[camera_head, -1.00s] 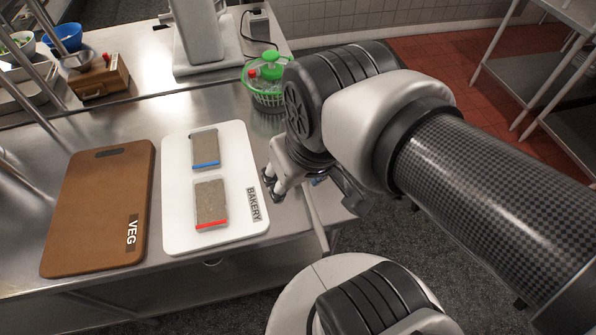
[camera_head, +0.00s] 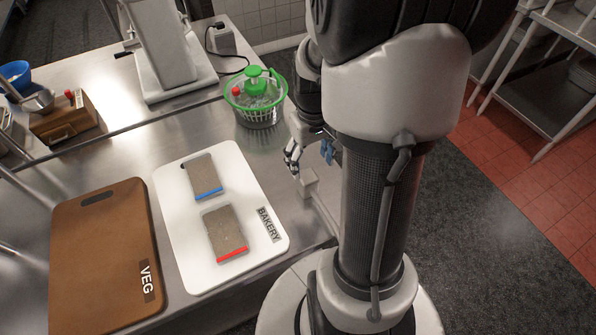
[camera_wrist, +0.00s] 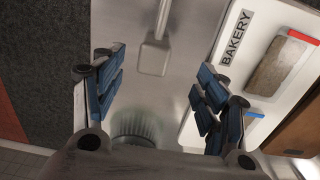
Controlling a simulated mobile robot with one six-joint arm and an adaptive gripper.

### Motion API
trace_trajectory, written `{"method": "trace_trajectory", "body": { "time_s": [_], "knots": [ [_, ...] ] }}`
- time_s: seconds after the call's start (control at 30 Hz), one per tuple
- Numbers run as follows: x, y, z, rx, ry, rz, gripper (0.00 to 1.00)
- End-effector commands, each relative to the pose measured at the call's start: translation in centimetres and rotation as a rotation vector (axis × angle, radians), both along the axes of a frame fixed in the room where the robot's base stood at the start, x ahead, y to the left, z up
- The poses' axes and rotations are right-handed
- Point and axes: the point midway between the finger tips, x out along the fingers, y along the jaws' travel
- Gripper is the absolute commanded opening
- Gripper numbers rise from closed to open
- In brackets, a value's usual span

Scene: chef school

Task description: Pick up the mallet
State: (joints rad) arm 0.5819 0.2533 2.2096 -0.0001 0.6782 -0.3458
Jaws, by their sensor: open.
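A pale grey metal mallet (camera_head: 308,183) lies on the steel counter, right of the white board, with its handle running toward the front edge. In the wrist view the mallet's head (camera_wrist: 153,58) sits between and beyond my fingers, with its handle (camera_wrist: 164,17) running to the top edge. My gripper (camera_head: 311,154) is open and empty, just behind the mallet's head in the head view. In the wrist view my gripper (camera_wrist: 160,90) has its blue-padded fingers wide apart. The mallet appears apart from both fingers.
A white BAKERY board (camera_head: 265,255) holds two sharpening-stone-like blocks. A brown VEG board (camera_head: 100,245) lies left of it. A green salad spinner (camera_head: 257,100) stands behind my gripper. The counter's right edge is close to the mallet.

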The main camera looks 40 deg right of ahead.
Motion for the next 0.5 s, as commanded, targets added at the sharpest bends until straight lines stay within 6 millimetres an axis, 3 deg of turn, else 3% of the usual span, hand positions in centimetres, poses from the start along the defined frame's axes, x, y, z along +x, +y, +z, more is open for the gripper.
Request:
{"method": "trace_trajectory", "body": {
  "time_s": [0.03,0.3,0.5],
  "knots": [
    [-0.1,0.1,-1.7,0.003,0.005,0.0,0.67],
    [-0.1,0.1,-7.2,0.003,0.004,0.0,0.67],
    [0.0,0.0,-8.9,0.0,0.001,0.0,0.67]
  ]
}}
